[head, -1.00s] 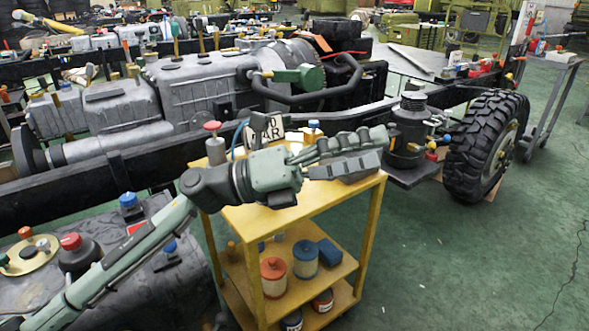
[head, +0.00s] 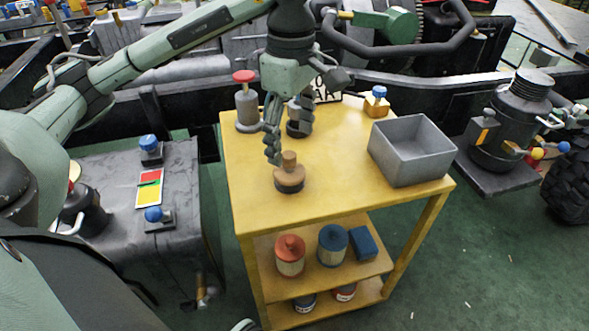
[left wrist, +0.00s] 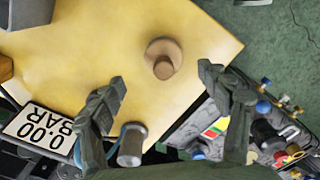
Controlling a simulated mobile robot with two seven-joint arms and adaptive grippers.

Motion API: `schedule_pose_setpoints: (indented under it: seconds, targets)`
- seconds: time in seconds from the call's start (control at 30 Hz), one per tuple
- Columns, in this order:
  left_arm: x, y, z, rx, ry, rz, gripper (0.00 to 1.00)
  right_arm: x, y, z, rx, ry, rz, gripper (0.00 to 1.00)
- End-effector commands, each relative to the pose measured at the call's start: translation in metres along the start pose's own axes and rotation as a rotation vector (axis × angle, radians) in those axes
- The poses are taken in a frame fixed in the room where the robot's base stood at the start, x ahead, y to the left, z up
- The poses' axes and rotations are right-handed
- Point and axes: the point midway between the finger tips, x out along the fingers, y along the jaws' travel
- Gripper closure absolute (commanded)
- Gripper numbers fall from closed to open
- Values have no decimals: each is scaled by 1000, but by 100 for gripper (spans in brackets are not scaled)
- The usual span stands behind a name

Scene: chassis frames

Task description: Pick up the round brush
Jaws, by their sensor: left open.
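The round brush (head: 289,178) stands on the yellow cart's top (head: 335,180), near its left front part. It has a brown wooden knob on a round base with a dark lower edge. My left gripper (head: 287,146) points down from above, just behind and above the brush, with its fingers apart and empty. In the left wrist view the brush (left wrist: 163,58) lies beyond the two spread fingertips (left wrist: 164,76), roughly centred between them, not touched. The far finger partly blends with dark things behind it. My right gripper is not in view.
A grey open bin (head: 410,150) stands on the cart's right side. Red (head: 290,255) and blue canisters (head: 333,246) stand on the shelf below.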

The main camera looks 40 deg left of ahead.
Motion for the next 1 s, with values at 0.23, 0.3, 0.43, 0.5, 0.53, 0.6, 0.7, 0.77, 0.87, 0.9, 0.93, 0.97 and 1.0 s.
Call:
schedule_pose_setpoints:
  seconds: [0.23, 0.3, 0.43, 0.5, 0.53, 0.6, 0.7, 0.77, 0.87, 0.9, 0.93, 0.97, 1.0]
  targets:
    - [35, -7, -4, 0, 0, -5, 24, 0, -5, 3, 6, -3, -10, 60]
    - [44, -6, -4, 0, -1, -3, 24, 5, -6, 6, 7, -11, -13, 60]
    - [54, -6, -3, 0, -2, -1, 24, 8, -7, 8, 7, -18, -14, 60]
    - [55, -6, -3, 0, -2, 0, 24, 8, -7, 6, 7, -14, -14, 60]
    - [55, -5, -3, 0, -2, 0, 24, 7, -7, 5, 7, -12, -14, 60]
    - [55, -5, -3, 0, -3, 0, 24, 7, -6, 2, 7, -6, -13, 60]
    - [55, -5, -3, 0, -3, 0, 29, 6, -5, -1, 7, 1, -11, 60]
    - [55, -5, -3, 0, -3, 0, 36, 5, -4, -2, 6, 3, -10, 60]
    - [55, -5, -3, 0, -3, 0, 49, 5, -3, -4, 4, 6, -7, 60]
    - [55, -5, -3, 0, -3, 0, 54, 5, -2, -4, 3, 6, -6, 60]
    - [55, -5, -3, 0, -3, 0, 57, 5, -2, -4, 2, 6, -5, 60]
    - [55, -5, -3, 0, -3, 0, 61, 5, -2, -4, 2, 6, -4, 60]
    - [55, -5, -3, 0, -3, 0, 66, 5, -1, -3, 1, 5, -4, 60]
